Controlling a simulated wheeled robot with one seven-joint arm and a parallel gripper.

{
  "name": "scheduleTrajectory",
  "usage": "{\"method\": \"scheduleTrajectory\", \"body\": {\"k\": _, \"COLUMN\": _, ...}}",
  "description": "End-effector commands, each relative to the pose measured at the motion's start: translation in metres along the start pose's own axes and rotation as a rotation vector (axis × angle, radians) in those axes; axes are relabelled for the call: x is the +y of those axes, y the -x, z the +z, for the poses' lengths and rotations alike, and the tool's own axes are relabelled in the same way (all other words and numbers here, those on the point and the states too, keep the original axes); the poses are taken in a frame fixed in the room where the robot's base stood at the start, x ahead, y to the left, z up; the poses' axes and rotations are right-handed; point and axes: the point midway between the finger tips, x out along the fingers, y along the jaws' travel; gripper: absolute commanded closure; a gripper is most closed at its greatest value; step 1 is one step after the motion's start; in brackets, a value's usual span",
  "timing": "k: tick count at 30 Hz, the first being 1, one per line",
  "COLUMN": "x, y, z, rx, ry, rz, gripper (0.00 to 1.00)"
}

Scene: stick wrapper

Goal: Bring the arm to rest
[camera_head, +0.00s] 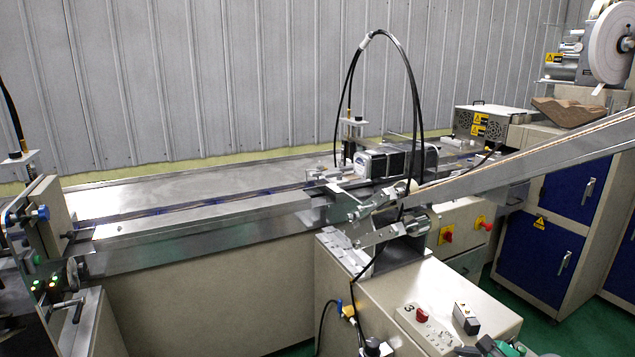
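A dark, jointed part with greenish patches (490,346) shows at the bottom edge, right of centre, in front of the beige machine cabinet. It looks like the end of my arm with my gripper, but the frame cuts most of it off. Its fingers cannot be made out clearly, so I cannot tell whether it is open or shut. No held object is visible. The stick wrapper machine (200,218) runs across the view, with a long metal bed and a feeding head (385,162) at centre right.
A beige cabinet (400,290) with a red button and switches stands just behind the dark part. A sloping metal chute (520,170) rises to the right. Black cables (412,80) arch over the head. Blue-doored cabinets (540,255) stand right, with green floor before them.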

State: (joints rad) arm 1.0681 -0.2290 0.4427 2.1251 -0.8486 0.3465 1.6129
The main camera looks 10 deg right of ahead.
Motion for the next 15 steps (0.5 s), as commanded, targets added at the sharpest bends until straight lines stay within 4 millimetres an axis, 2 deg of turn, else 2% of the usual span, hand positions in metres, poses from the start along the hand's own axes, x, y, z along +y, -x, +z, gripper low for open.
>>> {"method": "scheduleTrajectory", "body": {"k": 1, "x": 0.005, "y": 0.001, "z": 0.023, "rx": 0.012, "ry": 0.130, "rz": 0.047, "gripper": 0.49}}
{"method": "scheduleTrajectory", "body": {"k": 5, "x": 0.031, "y": 0.004, "z": 0.072, "rx": 0.048, "ry": 0.559, "rz": 0.195, "gripper": 0.49}}
{"method": "scheduleTrajectory", "body": {"k": 7, "x": 0.050, "y": 0.014, "z": 0.103, "rx": 0.053, "ry": 0.860, "rz": 0.293, "gripper": 0.49}}
{"method": "scheduleTrajectory", "body": {"k": 9, "x": 0.071, "y": 0.030, "z": 0.134, "rx": 0.040, "ry": 1.184, "rz": 0.392, "gripper": 0.49}}
{"method": "scheduleTrajectory", "body": {"k": 12, "x": 0.098, "y": 0.059, "z": 0.166, "rx": -0.005, "ry": 1.609, "rz": 0.519, "gripper": 0.49}}
{"method": "scheduleTrajectory", "body": {"k": 15, "x": 0.117, "y": 0.085, "z": 0.183, "rx": -0.062, "ry": 1.920, "rz": 0.608, "gripper": 0.49}}
